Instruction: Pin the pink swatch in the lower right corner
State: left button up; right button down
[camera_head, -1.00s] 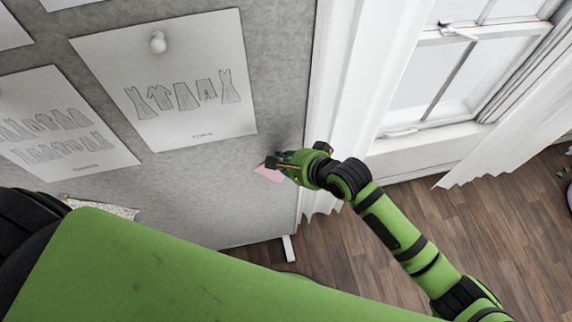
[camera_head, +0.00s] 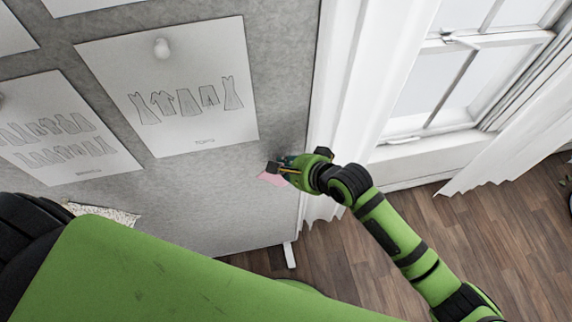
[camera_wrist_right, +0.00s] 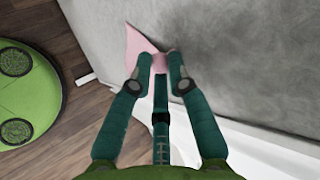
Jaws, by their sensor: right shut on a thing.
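The pink swatch (camera_head: 272,179) is against or just in front of the grey board (camera_head: 220,200), near the board's right edge in its lower part. My right gripper (camera_head: 275,168) is at the swatch's upper edge, close to the board. In the right wrist view, the gripper (camera_wrist_right: 160,78) has its fingertips closed on the pink swatch (camera_wrist_right: 138,42), which spreads out beyond them to the upper left. I cannot tell whether the swatch touches the board. No pin is visible at the swatch. My left gripper is not in view.
A patterned scrap (camera_head: 105,213) shows at lower left, partly hidden by my green arm. A white curtain (camera_head: 355,80) hangs right of the board. Wooden floor (camera_head: 400,265) lies below.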

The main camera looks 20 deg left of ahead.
jog(key=shift+w+a, duration=0.1)
jog(key=shift+w, duration=0.1)
jog(key=c, duration=1.1)
grip_release()
